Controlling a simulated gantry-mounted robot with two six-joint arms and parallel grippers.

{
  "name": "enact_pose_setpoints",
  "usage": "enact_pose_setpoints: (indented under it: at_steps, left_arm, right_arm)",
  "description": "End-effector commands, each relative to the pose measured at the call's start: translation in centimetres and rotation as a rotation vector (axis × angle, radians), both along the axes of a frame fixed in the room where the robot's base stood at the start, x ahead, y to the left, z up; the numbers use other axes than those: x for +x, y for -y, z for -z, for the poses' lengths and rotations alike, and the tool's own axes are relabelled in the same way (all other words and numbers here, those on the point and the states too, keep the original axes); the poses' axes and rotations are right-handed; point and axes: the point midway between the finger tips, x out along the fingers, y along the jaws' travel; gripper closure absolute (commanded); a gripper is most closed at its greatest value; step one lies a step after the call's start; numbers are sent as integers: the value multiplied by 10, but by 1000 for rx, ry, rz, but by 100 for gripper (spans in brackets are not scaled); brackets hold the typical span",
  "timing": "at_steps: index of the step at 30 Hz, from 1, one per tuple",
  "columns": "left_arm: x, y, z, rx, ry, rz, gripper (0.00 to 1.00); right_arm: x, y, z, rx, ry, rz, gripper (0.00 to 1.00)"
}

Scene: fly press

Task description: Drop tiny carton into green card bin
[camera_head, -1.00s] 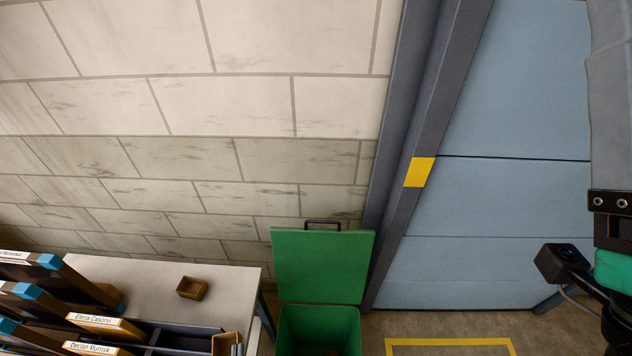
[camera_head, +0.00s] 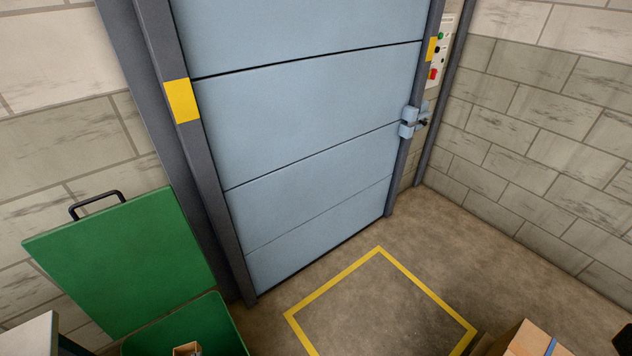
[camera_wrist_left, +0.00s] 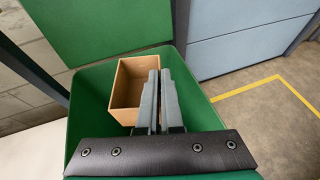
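The tiny carton (camera_wrist_left: 128,86) is a small open-topped brown box. In the left wrist view my left gripper (camera_wrist_left: 160,74) has its two grey fingers nearly together on the carton's right wall, one inside and one outside. The carton is over the opening of the green card bin (camera_wrist_left: 88,98); how deep it sits I cannot tell. In the head view the carton (camera_head: 187,349) shows at the bottom edge, within the bin's mouth (camera_head: 222,318). The bin's green lid (camera_head: 120,262) stands open against the wall. My right gripper is not in view.
A blue panelled shutter (camera_head: 310,120) with grey posts stands behind. A yellow floor outline (camera_head: 330,282) marks clear floor to the bin's right. A cardboard box with a blue strip (camera_head: 530,341) is at the bottom right. A table corner (camera_head: 32,335) shows at lower left.

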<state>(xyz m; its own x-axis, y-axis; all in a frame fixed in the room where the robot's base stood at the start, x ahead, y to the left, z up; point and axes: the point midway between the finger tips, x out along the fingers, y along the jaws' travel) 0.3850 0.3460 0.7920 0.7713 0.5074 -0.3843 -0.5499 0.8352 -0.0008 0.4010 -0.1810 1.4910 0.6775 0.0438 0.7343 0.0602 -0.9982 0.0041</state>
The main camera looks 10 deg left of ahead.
Motion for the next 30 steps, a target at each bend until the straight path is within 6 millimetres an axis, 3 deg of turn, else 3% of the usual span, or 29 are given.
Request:
enact_pose_setpoints:
  at_steps: [1, 3, 9, 17, 30]
  left_arm:
    - [-3, -10, 23, 0, 1, -27, 100]
    - [-6, -21, 33, 1, 2, -55, 100]
    - [-13, -38, 46, 1, 0, -98, 100]
    - [-13, -38, 51, 0, 0, -100, 100]
    - [-13, -38, 103, 0, 1, -99, 100]
  right_arm:
    - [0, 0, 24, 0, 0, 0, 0]
    - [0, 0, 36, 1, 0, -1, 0]
    - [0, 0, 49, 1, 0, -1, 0]
    - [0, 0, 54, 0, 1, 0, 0]
    - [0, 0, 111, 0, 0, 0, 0]
